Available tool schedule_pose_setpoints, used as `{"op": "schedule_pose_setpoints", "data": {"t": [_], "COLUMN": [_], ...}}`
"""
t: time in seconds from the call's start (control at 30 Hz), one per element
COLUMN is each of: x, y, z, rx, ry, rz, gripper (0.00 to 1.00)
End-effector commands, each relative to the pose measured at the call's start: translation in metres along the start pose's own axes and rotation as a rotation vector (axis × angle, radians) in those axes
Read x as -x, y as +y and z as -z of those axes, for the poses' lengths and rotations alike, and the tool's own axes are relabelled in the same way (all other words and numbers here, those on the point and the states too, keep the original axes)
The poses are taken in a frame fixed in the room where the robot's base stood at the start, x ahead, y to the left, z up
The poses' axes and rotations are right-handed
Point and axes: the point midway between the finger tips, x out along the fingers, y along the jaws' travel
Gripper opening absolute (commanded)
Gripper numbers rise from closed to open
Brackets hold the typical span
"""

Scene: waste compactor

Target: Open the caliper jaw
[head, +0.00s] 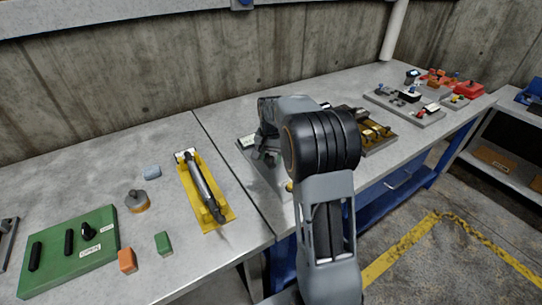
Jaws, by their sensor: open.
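I cannot make out the caliper for certain. A grey board (279,184) with a small pale label lies on the bench beneath my arm, and my arm hides much of it. My gripper (266,157) points down over this board. It is open, but its fingertips are small and dark, and I cannot tell whether they touch anything. A yellow plate (225,213) with a long grey and black tool (203,187) lies to the left, apart from my gripper.
A green board (75,268) with black handles lies at the left. More boards stand right, including a brown one (378,138). A concrete wall (170,70) is behind.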

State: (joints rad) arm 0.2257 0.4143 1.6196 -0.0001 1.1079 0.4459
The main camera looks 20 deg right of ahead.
Motion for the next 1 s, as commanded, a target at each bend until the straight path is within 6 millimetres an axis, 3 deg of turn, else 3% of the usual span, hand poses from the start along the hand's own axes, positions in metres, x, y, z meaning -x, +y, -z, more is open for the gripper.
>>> {"op": "schedule_pose_setpoints", "data": {"t": [0.13, 0.63, 1.0], "x": [0.0001, 0.0004, 0.0007], "y": [0.0000, -0.0001, 0.0035], "z": [0.0000, 0.0001, -0.0023], "rx": [0.000, 0.000, -0.001], "ry": [0.000, 0.000, 0.001], "rz": [0.000, 0.000, 0.000], "gripper": [0.49, 0.02, 0.00]}}
